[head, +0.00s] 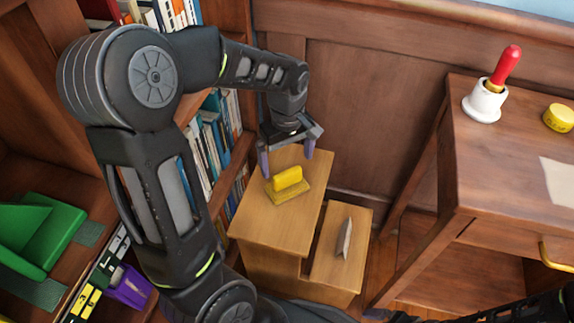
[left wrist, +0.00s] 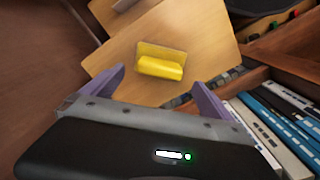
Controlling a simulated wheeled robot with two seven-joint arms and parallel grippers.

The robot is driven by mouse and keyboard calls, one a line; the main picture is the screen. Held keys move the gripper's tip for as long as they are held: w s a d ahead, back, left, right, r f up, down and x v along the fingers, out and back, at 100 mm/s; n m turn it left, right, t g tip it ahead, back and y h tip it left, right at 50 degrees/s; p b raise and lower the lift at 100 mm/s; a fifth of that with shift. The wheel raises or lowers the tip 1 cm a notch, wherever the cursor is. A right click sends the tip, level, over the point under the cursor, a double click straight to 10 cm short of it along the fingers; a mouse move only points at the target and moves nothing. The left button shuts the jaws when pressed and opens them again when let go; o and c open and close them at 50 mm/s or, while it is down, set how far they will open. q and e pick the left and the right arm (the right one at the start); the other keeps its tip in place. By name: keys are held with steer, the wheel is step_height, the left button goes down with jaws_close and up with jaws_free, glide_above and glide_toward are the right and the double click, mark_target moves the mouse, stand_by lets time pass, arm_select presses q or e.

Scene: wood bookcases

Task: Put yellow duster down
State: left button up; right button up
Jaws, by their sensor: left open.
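The yellow duster (head: 287,180) lies on the upper top of a light wood step stool (head: 300,222), near its back edge. It also shows in the left wrist view (left wrist: 160,69), on the stool's wood surface (left wrist: 205,30). My left gripper (head: 288,160) is open just above and behind the duster, its two purple fingers apart with nothing between them. In the left wrist view my left gripper (left wrist: 160,88) shows the duster beyond the fingertips, clear of both. My right gripper cannot be made out; only part of a dark arm shows at the bottom right.
A grey wedge-shaped object (head: 344,238) stands on the stool's lower step. A wood desk (head: 470,190) at right holds a red-handled bell (head: 488,98) and a yellow round item (head: 558,118). Bookcase shelves with books (head: 212,135) stand close on the left.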

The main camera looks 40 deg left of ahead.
mark_target(287, 173)
arm_select(q)
step_height(287, 173, up, 6)
steer(key=p, duration=0.1)
stand_by(0.9)
